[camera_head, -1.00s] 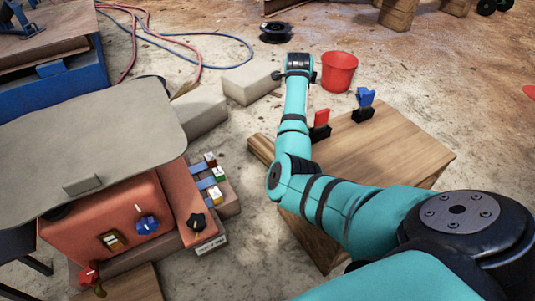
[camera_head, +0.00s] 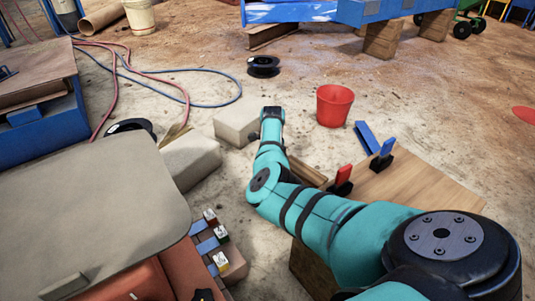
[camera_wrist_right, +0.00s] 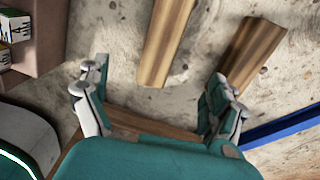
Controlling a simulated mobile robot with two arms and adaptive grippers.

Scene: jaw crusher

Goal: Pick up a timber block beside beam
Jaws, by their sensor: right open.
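In the right wrist view, my right gripper (camera_wrist_right: 156,95) is open, its fingers spread and pointing at the floor. One timber block (camera_wrist_right: 166,42) lies ahead, between the lines of the fingers, apart from them. A second timber block (camera_wrist_right: 250,52) lies ahead of the right finger. Another brown wooden piece (camera_wrist_right: 150,122) shows low between the fingers, partly hidden by the gripper. A blue beam (camera_wrist_right: 290,125) runs at the right. In the head view, timber (camera_head: 306,171) shows beside my right arm, and a blue beam (camera_head: 367,136) lies beyond. My right fingers are hidden there.
A wooden table (camera_head: 420,187) with red (camera_head: 343,176) and blue (camera_head: 387,150) switch-like parts stands under my right arm. Pale blocks (camera_head: 238,124), a red bucket (camera_head: 335,106) and a black spool (camera_head: 263,66) stand beyond. A control box (camera_head: 185,265) is at lower left.

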